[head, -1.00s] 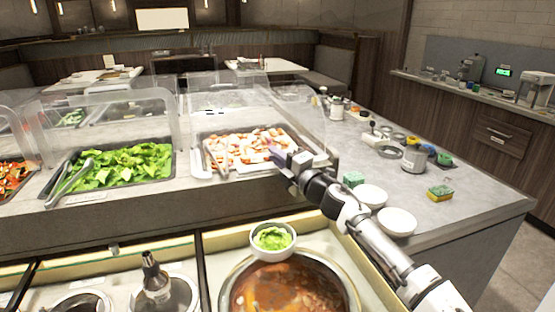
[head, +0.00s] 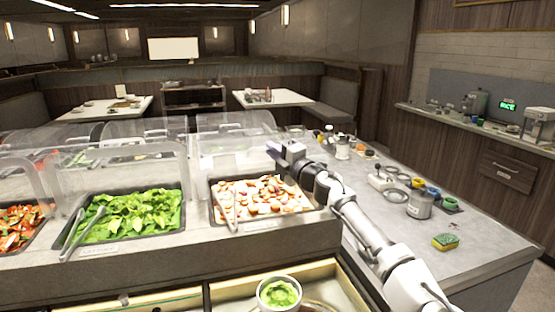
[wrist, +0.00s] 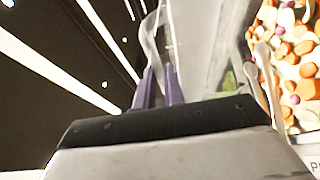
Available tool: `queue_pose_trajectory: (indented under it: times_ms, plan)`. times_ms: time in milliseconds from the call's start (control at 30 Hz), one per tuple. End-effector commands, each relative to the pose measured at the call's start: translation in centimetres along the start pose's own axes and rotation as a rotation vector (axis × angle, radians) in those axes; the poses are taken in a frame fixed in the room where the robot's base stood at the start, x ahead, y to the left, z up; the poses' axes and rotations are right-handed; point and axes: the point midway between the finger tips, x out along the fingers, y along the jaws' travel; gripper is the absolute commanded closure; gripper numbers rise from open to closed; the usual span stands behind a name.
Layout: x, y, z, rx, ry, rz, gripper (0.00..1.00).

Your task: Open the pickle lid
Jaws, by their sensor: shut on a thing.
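The pickle tray (head: 262,212) holds orange, white and purple pieces, with tongs lying in it; it also shows at the right of the wrist view (wrist: 298,60). A clear lid (head: 228,160) stands at the tray's back and left in the head view. My gripper (head: 273,151) is above the tray's back right side. In the wrist view, its purple fingers (wrist: 160,88) are shut on a thin clear strip that looks like the lid's edge or handle (wrist: 152,45). The exact contact is partly hidden in the head view.
A tray of green leaves (head: 130,213) under its own clear cover stands to the left. A small bowl of green food (head: 279,292) is near the front. A grey canister (head: 420,205) and a sponge (head: 445,241) are on the right counter, which has free room at its front.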

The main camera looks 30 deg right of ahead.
Motion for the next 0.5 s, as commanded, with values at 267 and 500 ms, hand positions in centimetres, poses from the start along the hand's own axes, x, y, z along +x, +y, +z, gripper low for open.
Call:
queue_pose_trajectory:
  times_ms: [267,500]
  plan:
    - [2.2,2.0,0.8,0.023,0.002,-0.07,1.0]
    - [2.8,2.1,1.1,0.04,0.002,-0.101,1.0]
